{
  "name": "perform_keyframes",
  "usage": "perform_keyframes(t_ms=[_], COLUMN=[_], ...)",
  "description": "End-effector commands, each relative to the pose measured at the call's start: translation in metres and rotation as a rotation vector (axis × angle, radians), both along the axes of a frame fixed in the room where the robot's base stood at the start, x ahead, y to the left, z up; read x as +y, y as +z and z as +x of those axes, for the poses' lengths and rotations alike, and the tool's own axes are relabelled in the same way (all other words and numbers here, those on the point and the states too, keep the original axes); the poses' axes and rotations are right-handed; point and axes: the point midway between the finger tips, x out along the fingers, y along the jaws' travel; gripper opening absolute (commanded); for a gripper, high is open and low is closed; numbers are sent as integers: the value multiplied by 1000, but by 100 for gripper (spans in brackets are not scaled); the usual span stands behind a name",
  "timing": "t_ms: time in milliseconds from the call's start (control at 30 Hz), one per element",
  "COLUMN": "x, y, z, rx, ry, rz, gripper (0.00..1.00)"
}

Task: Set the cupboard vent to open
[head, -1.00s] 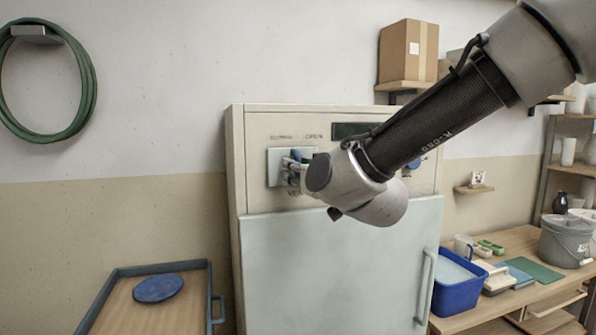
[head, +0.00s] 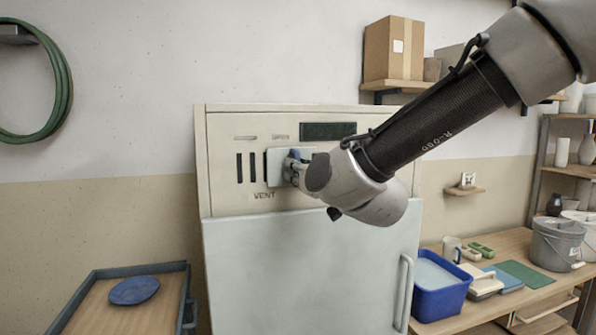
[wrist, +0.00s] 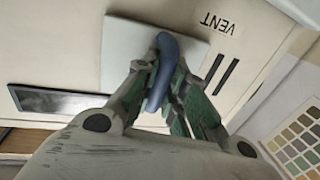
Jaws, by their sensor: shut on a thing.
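The cupboard vent is a pale square sliding plate (head: 275,168) on the upper front of the cream cupboard (head: 228,190), above the VENT lettering. Dark vertical slots (head: 246,168) show uncovered to its left. The plate stands below the right one of two small labels (head: 281,137), too faint to read now. My gripper (head: 292,166) is at the plate, shut on its blue handle (head: 296,154). In the wrist view the fingers (wrist: 161,82) clasp the blue handle (wrist: 163,66) from both sides, with the plate (wrist: 127,48) behind. My wrist hides the plate's right part in the head view.
A dark display panel (head: 328,131) lies above right of the plate. The closed pale door (head: 300,270) is below. A trolley (head: 90,300) with a blue disc stands left, and a workbench (head: 500,313) with a blue basin (head: 440,287) right.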

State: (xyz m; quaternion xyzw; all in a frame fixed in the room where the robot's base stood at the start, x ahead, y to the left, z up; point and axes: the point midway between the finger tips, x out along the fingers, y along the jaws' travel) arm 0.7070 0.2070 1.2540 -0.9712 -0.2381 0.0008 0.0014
Motion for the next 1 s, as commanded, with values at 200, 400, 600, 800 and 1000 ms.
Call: perform_keyframes(t_ms=[200, 400, 600, 800, 1000], x=[-3, -3, -2, -9, -30], y=[0, 0, 0, 1, 1], z=[1, 1, 1, -14, -54], rx=[0, 0, -1, -1, -2], ry=[-8, -7, -6, -4, -3], rz=[1, 1, 0, 3, 5], gripper=[0, 35, 35, 35, 35])
